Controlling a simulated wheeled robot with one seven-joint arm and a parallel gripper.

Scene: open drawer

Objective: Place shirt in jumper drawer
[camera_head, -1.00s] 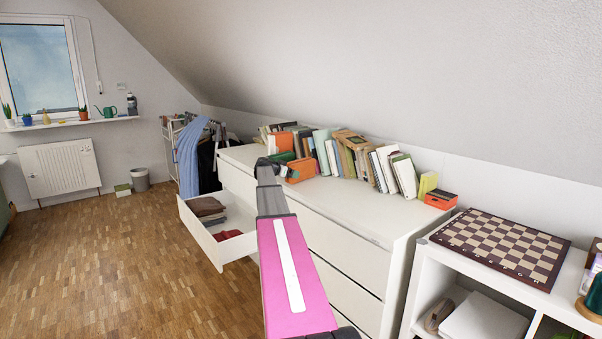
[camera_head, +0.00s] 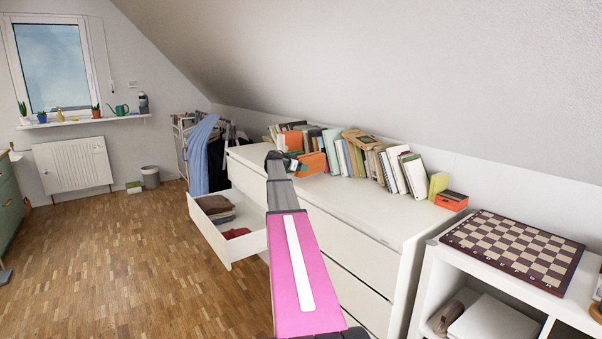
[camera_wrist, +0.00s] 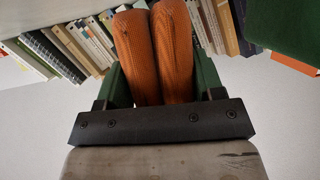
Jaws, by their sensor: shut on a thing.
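My gripper (camera_head: 279,160) is over the top of the white dresser, in front of the books. In the wrist view its fingers are shut on an orange folded cloth (camera_wrist: 155,55), which looks like the shirt. Its knitted-looking folds lie between the fingers. In the head view an orange patch (camera_head: 313,163) shows beside the gripper, but its outline is unclear. The open drawer (camera_head: 246,249) stands out from the dresser, below and left of the gripper. It holds folded brown and grey clothes (camera_head: 214,207) and a red one (camera_head: 236,233). Part of the drawer is behind my arm.
A row of books (camera_head: 370,155) lines the back of the dresser top (camera_head: 385,215). An orange box (camera_head: 451,201) is at its right end. A chessboard (camera_head: 512,251) lies on a white shelf at right. A clothes rack (camera_head: 202,155) stands behind the drawer. The floor at left is clear.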

